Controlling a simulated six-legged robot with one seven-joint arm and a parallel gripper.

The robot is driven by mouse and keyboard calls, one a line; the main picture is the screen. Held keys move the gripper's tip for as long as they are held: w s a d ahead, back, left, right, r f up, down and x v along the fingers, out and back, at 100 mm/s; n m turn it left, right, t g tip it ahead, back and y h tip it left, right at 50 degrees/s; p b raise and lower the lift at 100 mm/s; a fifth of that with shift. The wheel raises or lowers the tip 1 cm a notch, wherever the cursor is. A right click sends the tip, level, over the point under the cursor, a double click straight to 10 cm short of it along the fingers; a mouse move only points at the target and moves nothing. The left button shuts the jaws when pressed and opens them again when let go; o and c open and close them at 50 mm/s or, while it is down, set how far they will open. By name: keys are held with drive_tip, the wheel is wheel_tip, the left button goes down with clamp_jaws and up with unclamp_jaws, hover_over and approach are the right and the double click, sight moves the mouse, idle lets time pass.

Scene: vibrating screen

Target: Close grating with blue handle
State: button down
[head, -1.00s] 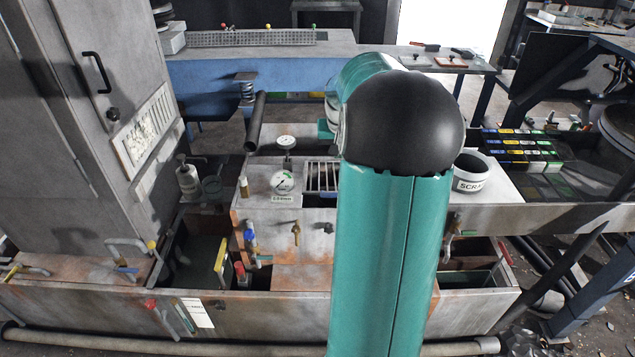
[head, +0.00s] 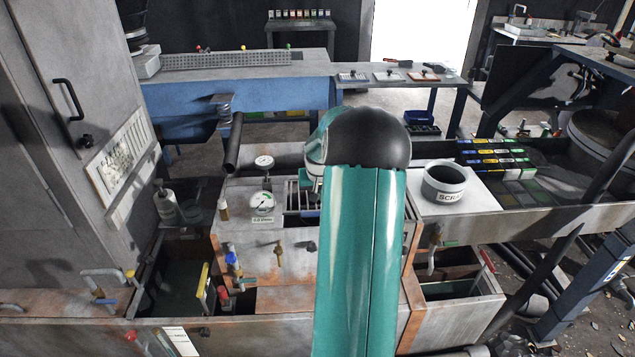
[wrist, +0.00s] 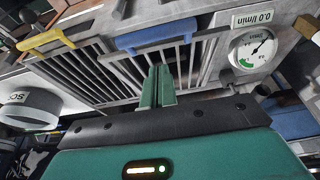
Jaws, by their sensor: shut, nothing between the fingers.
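In the wrist view, the blue handle (wrist: 155,35) sits at the far edge of a metal grating (wrist: 188,66) with long parallel bars. My gripper (wrist: 158,88) is shut and empty. Its green fingers overlap the bars in the picture, just below the blue handle; I cannot tell whether they touch them. A second grating (wrist: 82,65) with a yellow handle (wrist: 46,40) lies to the left. In the head view, part of the barred opening (head: 292,197) shows left of my arm, which hides my gripper and the rest.
A round gauge (head: 262,203) stands beside the gratings, and it also shows in the wrist view (wrist: 258,45). A round scrap container (head: 445,184) stands to the right. A dark pipe (head: 233,145) rises at the left. A grey cabinet (head: 75,130) bounds the left side.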

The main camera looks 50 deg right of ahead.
drive_tip(key=shift+s+a+f, duration=0.2)
drive_tip(key=shift+a+f, duration=0.1)
drive_tip(key=shift+f, duration=0.25)
drive_tip(key=shift+s+a+f, duration=0.15)
drive_tip(key=shift+a+f, duration=0.15)
drive_tip(key=shift+f, duration=0.25)
drive_tip(key=shift+s+a+f, duration=0.1)
drive_tip(key=shift+f, duration=0.15)
drive_tip(key=f, duration=0.2)
drive_tip(key=s+a+f, duration=0.1)
drive_tip(key=f, duration=0.2)
drive_tip(key=a+f, duration=0.1)
drive_tip(key=f, duration=0.2)
drive_tip(key=shift+s+f, duration=0.25)
drive_tip(key=shift+s, duration=0.1)
